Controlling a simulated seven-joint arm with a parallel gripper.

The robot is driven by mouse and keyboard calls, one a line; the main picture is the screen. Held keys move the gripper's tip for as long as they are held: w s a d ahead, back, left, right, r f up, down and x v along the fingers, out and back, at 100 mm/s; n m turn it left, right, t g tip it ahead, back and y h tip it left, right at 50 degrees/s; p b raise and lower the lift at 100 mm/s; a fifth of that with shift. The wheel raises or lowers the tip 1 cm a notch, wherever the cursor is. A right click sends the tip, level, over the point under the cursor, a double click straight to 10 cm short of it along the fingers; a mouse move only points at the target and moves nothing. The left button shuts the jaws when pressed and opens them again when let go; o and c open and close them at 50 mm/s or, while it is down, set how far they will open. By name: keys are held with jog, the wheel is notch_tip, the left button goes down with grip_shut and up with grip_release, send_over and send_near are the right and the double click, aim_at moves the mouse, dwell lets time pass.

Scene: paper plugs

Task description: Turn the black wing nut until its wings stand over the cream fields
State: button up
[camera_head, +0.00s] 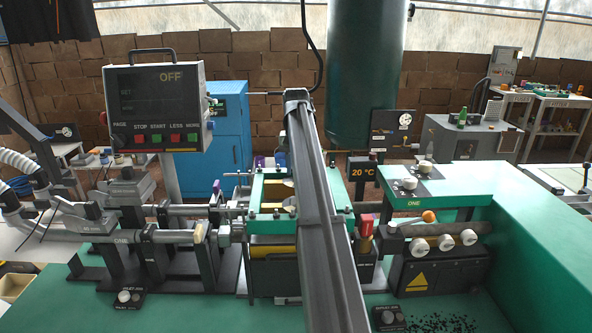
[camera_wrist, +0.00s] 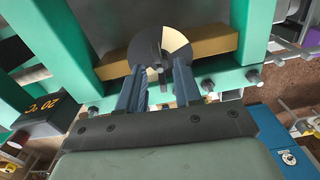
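In the wrist view, a round disc (camera_wrist: 143,48) with dark and cream fields sits on a tan bar in a green frame. A cream field (camera_wrist: 176,42) shows at its upper right. The black wing nut (camera_wrist: 160,65) is at the disc's middle, small and dark against the dark field; I cannot make out clearly which way its wings point. My gripper (camera_wrist: 158,68) has its two fingers apart, one on each side of the nut, with a visible gap between them. The fingers cover the lower part of the disc. In the head view my arm hides the nut and gripper.
The green frame (camera_head: 258,190) surrounds the working spot, with bolts along its near beam. A panel reading OFF (camera_head: 158,103) stands at left. A 20 °C display (camera_head: 362,172) and a green bench with white knobs (camera_head: 420,246) are at right.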

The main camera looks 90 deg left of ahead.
jog(key=shift+f, duration=0.5)
jog(key=shift+c, duration=0.4)
grip_shut()
